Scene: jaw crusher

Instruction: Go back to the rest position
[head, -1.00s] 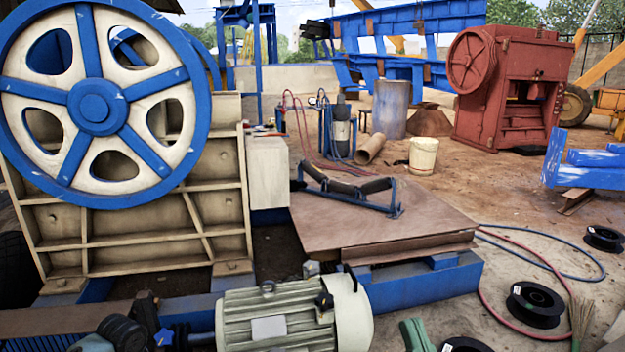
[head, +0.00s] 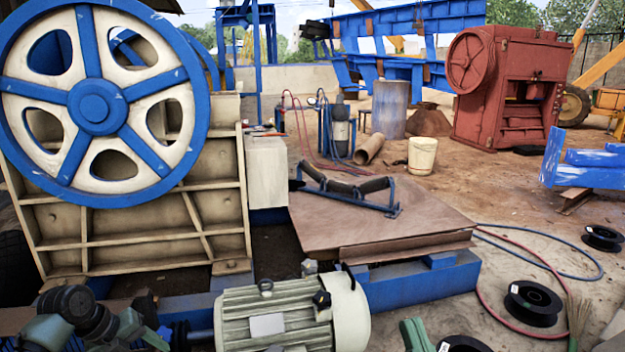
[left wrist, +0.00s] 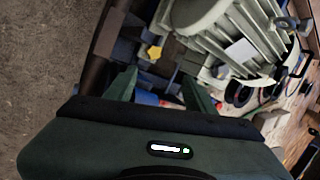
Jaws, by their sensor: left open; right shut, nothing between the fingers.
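My right gripper (head: 415,335) shows as green fingers at the bottom edge of the head view, just right of the grey-green electric motor (head: 290,320). It is shut and empty. My left arm comes in at the lower left of the head view, below the large flywheel. In the left wrist view my left gripper (left wrist: 160,90) is open, its two green fingers apart with nothing held.
The crusher's blue and cream flywheel (head: 95,107) stands at left. A roller frame (head: 350,195) lies on a brown plate (head: 330,230). Black spools (head: 534,303) and a hose lie at right. Open dirt ground spreads behind, with a white bucket (head: 422,156).

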